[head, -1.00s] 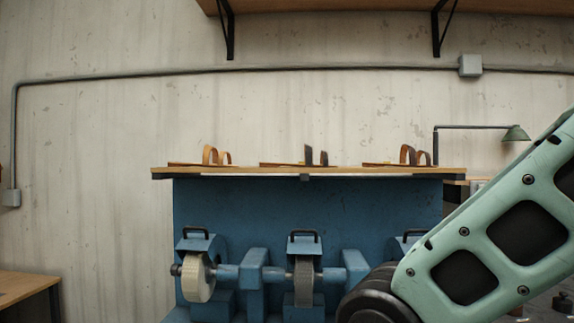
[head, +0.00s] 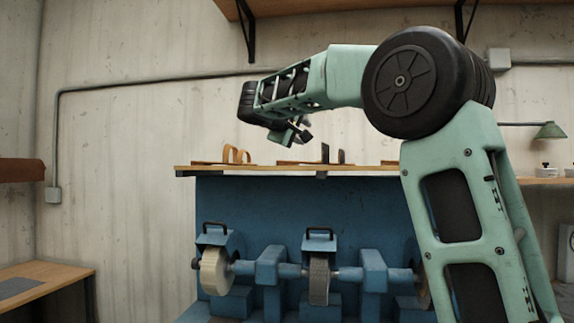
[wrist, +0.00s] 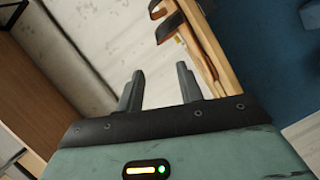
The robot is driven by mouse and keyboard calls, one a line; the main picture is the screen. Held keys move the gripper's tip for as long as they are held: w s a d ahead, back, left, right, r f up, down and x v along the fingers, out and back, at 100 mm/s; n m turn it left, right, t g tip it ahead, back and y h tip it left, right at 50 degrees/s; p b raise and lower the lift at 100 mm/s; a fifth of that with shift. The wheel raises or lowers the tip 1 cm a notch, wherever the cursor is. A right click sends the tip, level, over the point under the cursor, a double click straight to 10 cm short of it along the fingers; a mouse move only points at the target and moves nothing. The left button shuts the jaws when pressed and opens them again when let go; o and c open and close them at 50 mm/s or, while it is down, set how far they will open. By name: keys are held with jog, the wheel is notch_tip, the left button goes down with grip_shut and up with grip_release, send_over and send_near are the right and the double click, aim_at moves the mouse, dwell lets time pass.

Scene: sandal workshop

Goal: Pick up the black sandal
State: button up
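The sandal with black straps (head: 341,157) stands in the middle of the board on the blue machine in the head view. A sandal with tan straps (head: 235,156) stands to its left. A third sandal (head: 389,163) is mostly hidden behind my arm. My gripper (head: 303,133) appears above the board, in line with the gap just left of the black straps. In the wrist view my gripper (wrist: 160,82) has its two fingers apart with nothing between them.
The wooden board (head: 215,171) tops a blue machine (head: 250,205) with grinding wheels (head: 215,270). A wooden table (head: 45,275) stands at the lower left. A shelf with black brackets hangs above, and a green lamp (head: 550,131) stands at the right.

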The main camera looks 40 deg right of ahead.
aim_at(323, 144)
jog(key=p+x, duration=0.1)
jog(key=x, duration=0.3)
jog(key=p+x, duration=0.2)
jog(key=x, duration=0.2)
jog(key=p+x, duration=0.1)
jog(key=x, duration=0.3)
jog(key=shift+w+d+r+p, duration=0.15)
jog(key=shift+d+r+p, duration=0.05)
jog(key=shift+r+p, duration=0.1)
jog(key=p+x, duration=0.2)
jog(key=x, duration=0.3)
jog(key=shift+w+a+p, duration=0.1)
jog(key=shift+p, duration=0.2)
grip_shut()
